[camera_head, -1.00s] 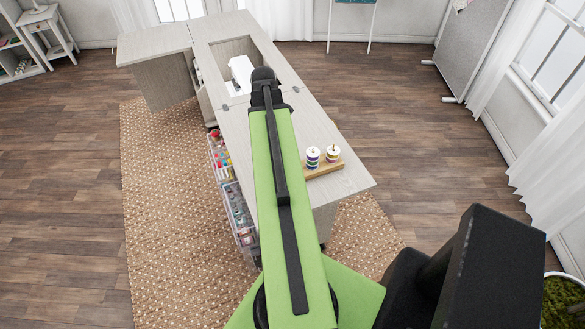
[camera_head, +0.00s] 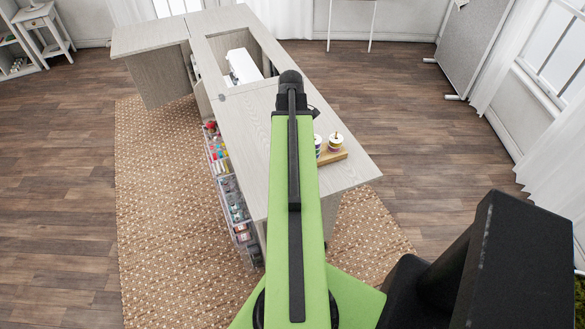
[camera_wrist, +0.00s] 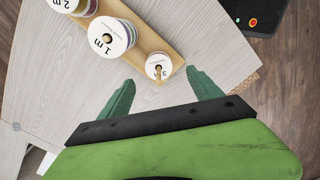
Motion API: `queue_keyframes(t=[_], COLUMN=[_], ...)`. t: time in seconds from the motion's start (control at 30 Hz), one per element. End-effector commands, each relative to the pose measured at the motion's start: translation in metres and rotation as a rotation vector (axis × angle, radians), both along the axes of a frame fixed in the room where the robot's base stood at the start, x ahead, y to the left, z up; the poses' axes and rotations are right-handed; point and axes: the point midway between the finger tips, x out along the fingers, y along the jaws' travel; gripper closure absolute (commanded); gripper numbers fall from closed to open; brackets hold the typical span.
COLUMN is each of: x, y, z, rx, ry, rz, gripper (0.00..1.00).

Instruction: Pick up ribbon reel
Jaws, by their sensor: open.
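Several ribbon reels with white end discs stand on a wooden board with pegs (camera_wrist: 151,40) on the table. In the wrist view, one large reel (camera_wrist: 107,37) is marked "1 m", a smaller reel (camera_wrist: 158,66) is marked "3", and another (camera_wrist: 66,3), marked "2 m", is cut by the top edge. My gripper (camera_wrist: 164,82) is open and empty, its green fingers pointing at the board, with the smaller reel just beyond the gap. In the head view, two reels show, one (camera_head: 336,142) clear and one (camera_head: 318,146) partly behind my arm. My fingers are hidden there.
The pale wood sewing table (camera_head: 350,174) has a free front corner right of the board. A white sewing machine (camera_head: 243,66) sits in its recess further back. Clear bins (camera_head: 232,203) of supplies stand along its left side on a woven rug (camera_head: 165,200).

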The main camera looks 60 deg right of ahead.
Motion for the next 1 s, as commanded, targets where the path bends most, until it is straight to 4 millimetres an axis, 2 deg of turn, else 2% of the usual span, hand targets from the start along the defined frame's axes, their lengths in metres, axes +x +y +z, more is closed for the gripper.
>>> queue_keyframes(t=[0.03, 0.33, 0.63, 0.9, 1.0], x=[0.000, 0.000, 0.000, 0.000, 0.000], y=[0.000, 0.000, -0.002, -0.002, -0.002], z=[-0.017, -0.024, -0.072, -0.070, -0.070], rx=[0.000, 0.000, 0.000, 0.000, 0.000], ry=[0.000, 0.000, 0.000, 0.000, 0.000], rz=[0.000, 0.000, 0.001, 0.001, 0.001], gripper=[0.26, 0.26, 0.26, 0.26, 0.39])
